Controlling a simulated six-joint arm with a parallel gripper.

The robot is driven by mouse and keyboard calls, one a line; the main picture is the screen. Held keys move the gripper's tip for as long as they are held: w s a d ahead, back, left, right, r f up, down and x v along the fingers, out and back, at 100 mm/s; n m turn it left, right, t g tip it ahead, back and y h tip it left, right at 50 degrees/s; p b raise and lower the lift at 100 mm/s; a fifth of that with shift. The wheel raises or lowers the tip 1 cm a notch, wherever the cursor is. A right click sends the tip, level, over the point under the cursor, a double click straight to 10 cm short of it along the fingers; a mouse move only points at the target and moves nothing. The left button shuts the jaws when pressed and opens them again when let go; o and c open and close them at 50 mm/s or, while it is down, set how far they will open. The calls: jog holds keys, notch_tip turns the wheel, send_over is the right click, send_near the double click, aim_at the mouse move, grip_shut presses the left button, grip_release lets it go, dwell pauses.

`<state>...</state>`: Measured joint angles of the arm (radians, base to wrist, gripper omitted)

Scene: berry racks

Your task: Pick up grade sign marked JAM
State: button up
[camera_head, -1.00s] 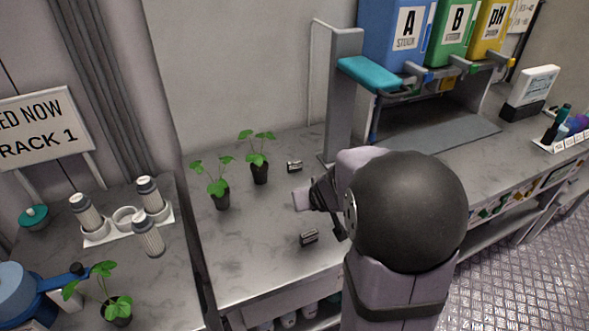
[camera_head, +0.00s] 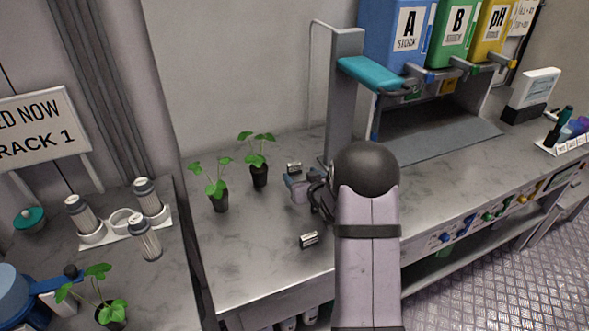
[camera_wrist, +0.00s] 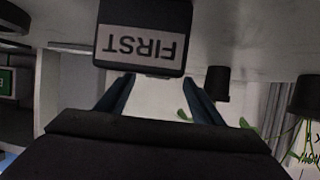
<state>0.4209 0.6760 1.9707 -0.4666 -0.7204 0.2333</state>
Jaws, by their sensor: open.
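Two small dark grade signs stand on the middle bench in the head view: a far one (camera_head: 294,167) and a near one (camera_head: 309,239). Their lettering is too small to read there, and I see no JAM label. My gripper (camera_head: 292,181) is open, low over the bench close to the far sign. In the wrist view, a black sign with a white label reading FIRST (camera_wrist: 141,45) appears upside down just beyond my open fingertips (camera_wrist: 158,80). It seems to be the far sign. Nothing is held between the fingers.
Two potted seedlings (camera_head: 218,190) (camera_head: 258,160) stand left of the far sign. A grey post with a teal arm (camera_head: 375,73) rises behind my gripper, beside the stock tanks (camera_head: 408,30). The bench front left of the near sign is clear.

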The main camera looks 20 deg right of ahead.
aim_at(295, 169)
jog(key=shift+w+f, duration=0.2)
jog(key=shift+w, duration=0.2)
jog(key=shift+w, duration=0.1)
jog(key=shift+p+x, duration=1.05)
jog(key=shift+x, duration=1.45)
jog(key=shift+d+r, duration=0.1)
jog(key=shift+d, duration=0.1)
jog(key=c, duration=1.1)
